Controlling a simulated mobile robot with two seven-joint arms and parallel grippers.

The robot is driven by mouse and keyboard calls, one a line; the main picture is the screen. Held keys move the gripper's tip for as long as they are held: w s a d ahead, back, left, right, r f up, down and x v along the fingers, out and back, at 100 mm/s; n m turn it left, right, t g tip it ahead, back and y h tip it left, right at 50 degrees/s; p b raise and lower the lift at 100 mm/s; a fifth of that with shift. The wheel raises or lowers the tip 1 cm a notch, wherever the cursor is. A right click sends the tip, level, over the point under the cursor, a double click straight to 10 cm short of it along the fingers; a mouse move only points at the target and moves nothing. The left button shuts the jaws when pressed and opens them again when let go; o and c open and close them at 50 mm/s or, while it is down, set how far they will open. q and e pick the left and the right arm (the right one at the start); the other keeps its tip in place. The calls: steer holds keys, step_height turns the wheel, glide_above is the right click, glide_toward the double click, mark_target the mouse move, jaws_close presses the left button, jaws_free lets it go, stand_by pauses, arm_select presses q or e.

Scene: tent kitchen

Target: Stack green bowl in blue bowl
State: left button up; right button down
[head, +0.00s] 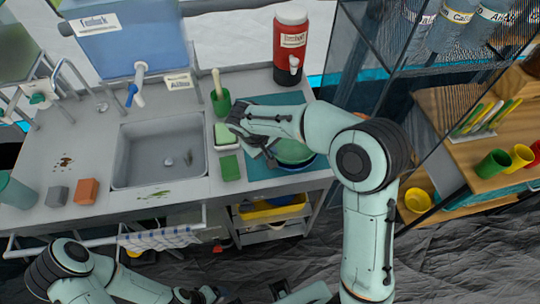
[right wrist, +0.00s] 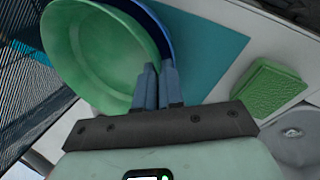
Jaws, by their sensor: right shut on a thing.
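The green bowl (head: 294,151) is over the blue bowl (head: 301,166) at the counter's right end. In the right wrist view the green bowl (right wrist: 100,50) fills the upper left, with a strip of the blue bowl (right wrist: 153,20) showing past its rim. My right gripper (right wrist: 158,82) is shut on the green bowl's rim. The bowls overlap closely; I cannot tell whether they touch. My forearm and hand hide part of them in the head view. My left gripper (head: 207,295) is low at the bottom edge, away from the bowls, its fingers unclear.
A teal mat (head: 262,172) lies under the bowls. A green sponge (head: 230,168), a soap tray (head: 224,134) and a green cup with a brush (head: 220,101) stand to the left, beside the sink (head: 150,165). A red dispenser (head: 290,50) stands behind. Glass shelving is at right.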

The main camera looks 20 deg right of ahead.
steer(key=f, duration=0.2)
steer(key=shift+s+f, duration=0.2)
steer(key=shift+f, duration=0.2)
steer(key=shift+s+f, duration=0.25)
steer(key=shift+s, duration=0.05)
arm_select(q)
steer(key=shift+s+a+f, duration=0.1)
steer(key=shift+s+f, duration=0.1)
steer(key=shift+s, duration=0.15)
arm_select(e)
steer(key=c, duration=1.3)
jaws_free()
steer(key=shift+f, duration=0.1)
steer(key=shift+o, duration=0.2)
arm_select(q)
steer(key=shift+w+r+p, duration=0.35)
steer(key=shift+w+r, duration=0.25)
arm_select(e)
steer(key=v, duration=1.2)
steer(key=shift+w+r, duration=0.2)
steer(key=shift+w, duration=0.25)
